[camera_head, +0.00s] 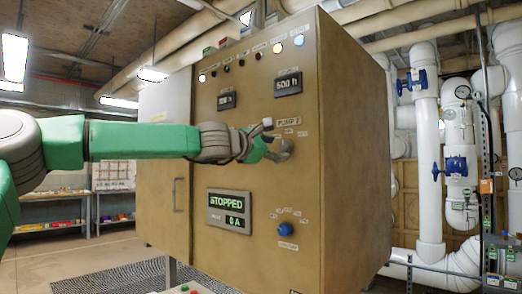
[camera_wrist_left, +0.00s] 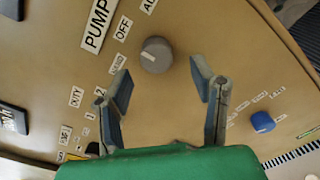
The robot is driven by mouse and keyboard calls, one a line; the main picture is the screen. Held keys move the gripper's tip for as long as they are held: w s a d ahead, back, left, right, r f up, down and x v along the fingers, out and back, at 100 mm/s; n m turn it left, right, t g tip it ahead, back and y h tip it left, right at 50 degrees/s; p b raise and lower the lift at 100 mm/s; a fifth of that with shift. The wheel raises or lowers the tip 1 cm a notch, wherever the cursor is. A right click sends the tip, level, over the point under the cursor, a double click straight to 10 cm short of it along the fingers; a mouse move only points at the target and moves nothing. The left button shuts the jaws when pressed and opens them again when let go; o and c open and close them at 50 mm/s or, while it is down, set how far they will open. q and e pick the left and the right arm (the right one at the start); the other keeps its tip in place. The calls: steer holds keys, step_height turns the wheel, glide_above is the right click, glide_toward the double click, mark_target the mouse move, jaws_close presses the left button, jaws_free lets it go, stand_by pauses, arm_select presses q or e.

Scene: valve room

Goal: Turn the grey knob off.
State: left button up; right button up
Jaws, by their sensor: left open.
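The grey knob (camera_wrist_left: 156,55) is on the tan cabinet's front panel, under a "PUMP" label, with small labels including "OFF" around it. In the head view the grey knob (camera_head: 286,148) shows just right of my left gripper (camera_head: 268,140). In the left wrist view my left gripper (camera_wrist_left: 163,85) is open, its two fingers spread on either side below the knob. Nothing is between the fingers, and I see no contact with the knob. My right gripper is not in view.
A blue knob (camera_head: 285,229) sits lower on the same panel. A display (camera_head: 229,211) reads "STOPPED" and "0 A". The tan cabinet (camera_head: 350,150) has a door with a handle at its left. White pipes with blue valves (camera_head: 456,166) stand at the right.

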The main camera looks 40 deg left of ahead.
arm_select(q)
steer(key=s, duration=0.8)
steer(key=shift+a+f, duration=0.15)
steer(key=shift+a, duration=0.3)
steer(key=shift+a, duration=0.1)
